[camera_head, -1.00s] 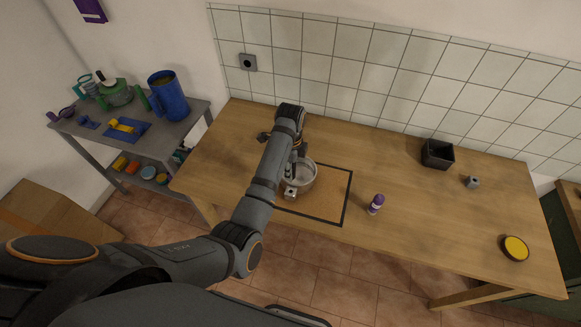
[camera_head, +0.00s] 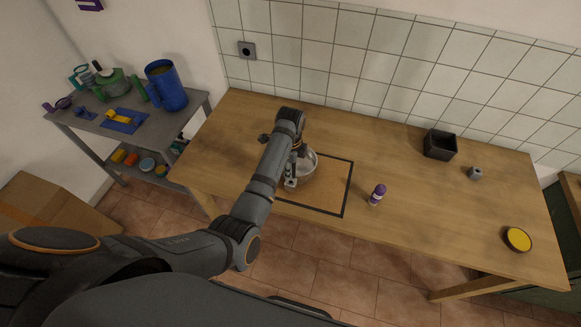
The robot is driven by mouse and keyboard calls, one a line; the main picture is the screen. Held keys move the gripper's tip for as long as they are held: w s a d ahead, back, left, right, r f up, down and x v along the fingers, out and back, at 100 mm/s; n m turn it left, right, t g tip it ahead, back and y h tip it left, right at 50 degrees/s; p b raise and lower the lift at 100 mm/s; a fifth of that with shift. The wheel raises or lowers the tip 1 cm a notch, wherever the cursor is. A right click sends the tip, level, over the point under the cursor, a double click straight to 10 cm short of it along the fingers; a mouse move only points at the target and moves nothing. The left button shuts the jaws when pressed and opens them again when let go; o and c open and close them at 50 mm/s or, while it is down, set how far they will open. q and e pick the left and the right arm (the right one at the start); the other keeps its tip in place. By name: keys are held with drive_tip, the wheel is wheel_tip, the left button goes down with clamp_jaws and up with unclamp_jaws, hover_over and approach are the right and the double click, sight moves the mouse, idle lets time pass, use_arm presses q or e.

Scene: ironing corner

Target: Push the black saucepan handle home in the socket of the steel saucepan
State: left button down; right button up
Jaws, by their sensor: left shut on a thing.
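The steel saucepan (camera_head: 309,167) stands on a black-bordered board on the wooden table, partly covered by my left arm. My left gripper (camera_head: 291,181) points down at the pan's near left side, close to or touching its wall. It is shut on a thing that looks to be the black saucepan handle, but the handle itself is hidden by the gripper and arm. The socket is hidden too, so I cannot tell how deep the handle sits. My right gripper is not in view.
On the table (camera_head: 400,225) stand a purple-capped bottle (camera_head: 377,194), a black square container (camera_head: 440,145), a small grey block (camera_head: 475,173) and a yellow-topped round tin (camera_head: 517,239). A grey shelf (camera_head: 80,132) with kitchenware stands at left. The table's right middle is mostly clear.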

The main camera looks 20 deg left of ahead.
use_arm(q)
drive_tip(key=shift+f, duration=0.6)
drive_tip(key=shift+f+b, duration=0.6)
drive_tip(key=shift+f, duration=0.6)
drive_tip(key=shift+f, duration=0.2)
drive_tip(key=c, duration=1)
unclamp_jaws()
drive_tip(key=shift+o, duration=0.2)
